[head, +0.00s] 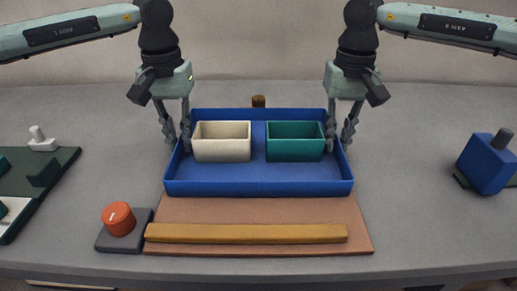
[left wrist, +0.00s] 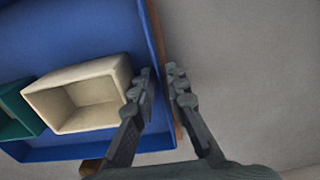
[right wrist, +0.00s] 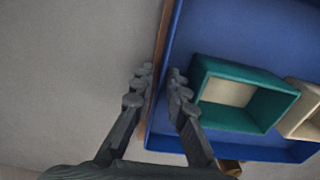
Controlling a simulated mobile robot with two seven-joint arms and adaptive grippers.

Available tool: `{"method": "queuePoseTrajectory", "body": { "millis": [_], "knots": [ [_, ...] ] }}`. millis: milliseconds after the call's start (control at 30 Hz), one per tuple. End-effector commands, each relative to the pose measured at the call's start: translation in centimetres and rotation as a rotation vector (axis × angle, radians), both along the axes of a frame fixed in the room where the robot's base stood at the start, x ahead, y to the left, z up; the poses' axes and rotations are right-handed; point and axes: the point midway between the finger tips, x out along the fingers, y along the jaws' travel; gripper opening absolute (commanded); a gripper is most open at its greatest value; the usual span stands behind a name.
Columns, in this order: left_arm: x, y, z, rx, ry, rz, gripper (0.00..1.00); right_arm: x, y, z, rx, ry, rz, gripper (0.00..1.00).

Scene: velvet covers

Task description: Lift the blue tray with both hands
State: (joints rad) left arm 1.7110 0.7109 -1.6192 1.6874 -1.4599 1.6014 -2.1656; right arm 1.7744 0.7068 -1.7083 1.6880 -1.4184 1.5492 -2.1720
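The blue tray (head: 258,188) lies level on a brown board at the middle of the table. It holds a cream box (head: 222,149) on the left and a green box (head: 295,149) on the right. My left gripper (head: 175,146) points down with one finger inside and one outside the tray's left wall; the left wrist view (left wrist: 160,78) shows a gap between the fingers. My right gripper (head: 339,146) straddles the right wall likewise, and the right wrist view (right wrist: 160,80) also shows a gap. Both look open, with no clear grip on the walls.
The brown board (head: 260,210) carries an ochre bar (head: 245,234) in front of the tray. An orange knob on a dark base (head: 119,222) stands front left. A dark green board (head: 50,170) lies far left, a blue block (head: 487,163) far right. A brown peg (head: 258,101) is behind the tray.

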Motion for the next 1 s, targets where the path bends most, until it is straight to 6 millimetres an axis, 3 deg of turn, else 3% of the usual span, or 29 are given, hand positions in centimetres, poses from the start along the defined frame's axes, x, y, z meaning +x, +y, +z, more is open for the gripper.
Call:
{"method": "queuePoseTrajectory", "body": {
  "millis": [300,433,1000],
  "knots": [
    [0.01,0.02,-0.23,0.0,0.0,0.0,0.14,0.0,-0.01,-0.24,0.001,0.0,-0.001,0.14],
    [0.01,0.02,-0.22,0.0,0.0,0.0,0.0,0.01,-0.01,-0.22,0.001,0.0,-0.001,0.0],
    [0.04,0.05,0.16,0.0,-0.001,0.001,0.0,0.05,-0.03,0.17,0.0,-0.002,-0.001,0.0]
  ]
}}
